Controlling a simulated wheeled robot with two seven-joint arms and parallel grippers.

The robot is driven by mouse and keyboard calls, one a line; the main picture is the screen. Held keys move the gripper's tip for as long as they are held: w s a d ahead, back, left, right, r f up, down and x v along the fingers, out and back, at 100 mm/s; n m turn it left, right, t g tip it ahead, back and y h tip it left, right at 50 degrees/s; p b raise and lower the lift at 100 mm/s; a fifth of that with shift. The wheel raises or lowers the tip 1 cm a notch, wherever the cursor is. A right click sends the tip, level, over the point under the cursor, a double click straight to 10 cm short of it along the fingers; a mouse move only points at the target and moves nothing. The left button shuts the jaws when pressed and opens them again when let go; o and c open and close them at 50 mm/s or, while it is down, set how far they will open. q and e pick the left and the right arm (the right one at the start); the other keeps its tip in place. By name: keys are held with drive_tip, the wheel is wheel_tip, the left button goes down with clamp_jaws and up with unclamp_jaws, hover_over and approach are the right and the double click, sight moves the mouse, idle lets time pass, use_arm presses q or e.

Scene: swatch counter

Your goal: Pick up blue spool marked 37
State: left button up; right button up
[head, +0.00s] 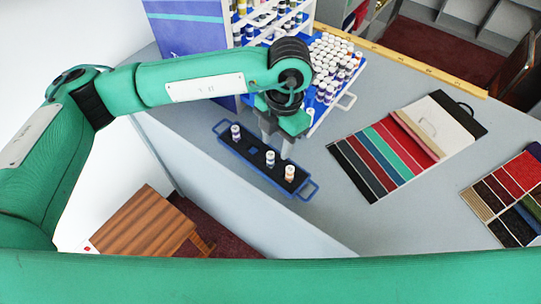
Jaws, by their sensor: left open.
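A dark tray with a blue rim and end handles (301,192) lies on the grey counter and holds three white-topped spools. A bluish spool (270,160) stands in the middle, a purple-blue spool (236,133) towards the far left end, and an orange-brown spool (289,174) towards the near right end. No number is readable, so I cannot tell which is 37. My left gripper (277,148) points down above the tray, open, its fingertips close to the middle spool and behind it in the picture. Whether they touch it is unclear. My right gripper is out of view.
A white rack with a blue tray (318,116) of many spools stands just behind my left gripper. A striped fabric swatch book (384,157) lies to the right, with a second swatch board (511,196) farther right.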

sight(270, 154)
use_arm(q)
drive_tip(key=shift+a+f+p, duration=0.15)
drive_tip(key=shift+f+p, duration=0.1)
drive_tip(key=shift+p, duration=0.05)
drive_tip(key=f+p, duration=0.1)
drive_tip(key=f, duration=0.1)
drive_tip(key=a+f+p, duration=0.1)
drive_tip(key=f, duration=0.1)
drive_tip(key=shift+s+a, duration=0.1)
drive_tip(key=shift+s, duration=0.1)
drive_tip(key=shift+f, duration=0.3)
clamp_jaws()
